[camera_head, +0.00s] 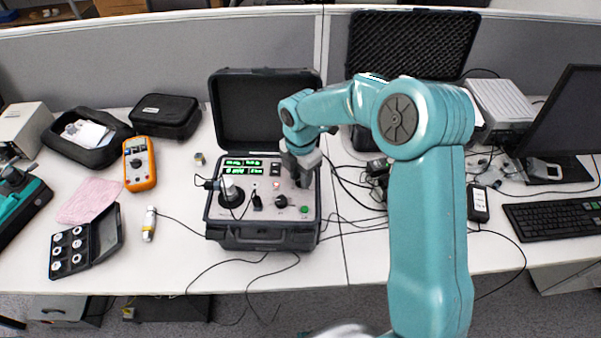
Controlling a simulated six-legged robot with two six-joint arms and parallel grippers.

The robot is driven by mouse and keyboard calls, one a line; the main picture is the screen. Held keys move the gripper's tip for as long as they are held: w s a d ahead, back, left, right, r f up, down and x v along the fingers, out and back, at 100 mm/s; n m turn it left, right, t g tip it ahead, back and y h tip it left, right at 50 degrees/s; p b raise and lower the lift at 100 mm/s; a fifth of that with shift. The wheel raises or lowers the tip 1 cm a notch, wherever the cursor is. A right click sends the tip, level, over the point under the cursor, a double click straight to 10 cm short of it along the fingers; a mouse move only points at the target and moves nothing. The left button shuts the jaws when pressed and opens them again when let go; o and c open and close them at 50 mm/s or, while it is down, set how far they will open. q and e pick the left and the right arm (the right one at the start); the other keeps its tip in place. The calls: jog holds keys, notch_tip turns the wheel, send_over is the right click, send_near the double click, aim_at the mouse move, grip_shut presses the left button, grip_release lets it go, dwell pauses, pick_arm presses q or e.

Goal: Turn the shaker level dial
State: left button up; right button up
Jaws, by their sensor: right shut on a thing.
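The shaker calibrator is an open black case (262,243) with a grey control panel (262,213), green lit displays (242,166), a round black shaker mount (231,196) at the left and a black knob (281,201) at the lower middle. My right gripper (302,182) reaches down to the panel's right side, above and right of that knob. It is shut on a small part there, which looks like the shaker level dial; the jaws hide it. My left gripper is not in view.
An orange multimeter (139,164), a black pouch (165,114) and a sensor kit box (85,243) lie left. A cable runs from a small cylinder (149,224) to the case. Loose cables, a power adapter (478,203), a keyboard (555,216) and a monitor (566,112) are right.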

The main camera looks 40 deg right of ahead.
jog(key=shift+s+f, duration=0.1)
dwell(0.5)
jog(key=o, duration=1.1)
jog(key=shift+c, duration=0.2)
notch_tip(320, 180, up, 16)
jog(key=shift+r, duration=0.2)
